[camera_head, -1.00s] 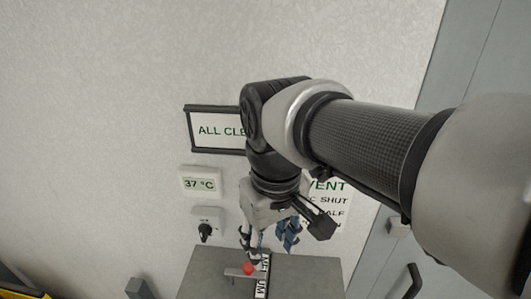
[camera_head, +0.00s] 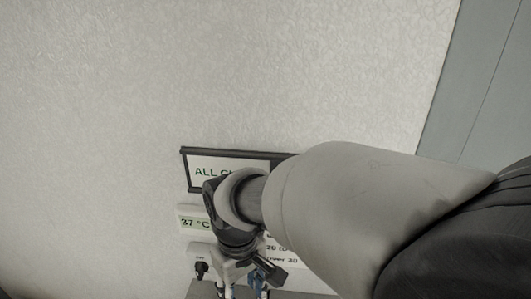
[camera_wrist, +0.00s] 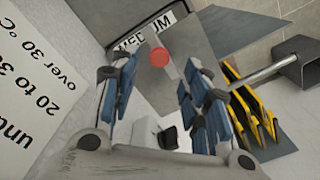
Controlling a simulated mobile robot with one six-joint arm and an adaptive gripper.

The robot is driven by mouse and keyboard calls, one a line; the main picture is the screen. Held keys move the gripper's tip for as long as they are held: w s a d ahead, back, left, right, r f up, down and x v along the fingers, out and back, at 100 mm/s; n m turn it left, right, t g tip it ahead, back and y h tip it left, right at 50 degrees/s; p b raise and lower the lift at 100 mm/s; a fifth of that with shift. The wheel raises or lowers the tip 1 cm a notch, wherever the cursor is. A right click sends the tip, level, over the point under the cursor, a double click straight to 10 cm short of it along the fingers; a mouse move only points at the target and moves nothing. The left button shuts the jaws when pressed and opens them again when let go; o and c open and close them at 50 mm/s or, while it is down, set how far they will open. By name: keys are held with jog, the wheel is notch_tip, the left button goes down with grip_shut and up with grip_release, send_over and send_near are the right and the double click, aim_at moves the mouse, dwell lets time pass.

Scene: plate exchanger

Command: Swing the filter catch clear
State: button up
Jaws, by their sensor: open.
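A round red knob (camera_wrist: 159,57) shows in the wrist view, against the grey unit (camera_wrist: 225,40) and close to the "MEDIUM" label (camera_wrist: 145,33). I take it for the end of the filter catch; its arm is hard to make out. My gripper (camera_wrist: 158,72) is open, with a blue-padded finger on either side of the knob in the picture. No contact is clear and I cannot tell the depth between them. In the head view my gripper (camera_head: 241,291) is at the bottom edge. The knob does not show there.
A white sign with temperature lines (camera_wrist: 35,75) is at the left of the wrist view. A grey bar and dark block (camera_wrist: 302,66) and a yellow-black object (camera_wrist: 250,105) are at right. In the head view, the "ALL CLEAR" sign (camera_head: 202,172) and 37 °C display (camera_head: 192,221) are partly covered.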

notch_tip(320, 180, down, 5)
jog(key=shift+f, duration=0.1)
jog(key=shift+c, duration=0.6)
grip_shut()
dwell(0.4)
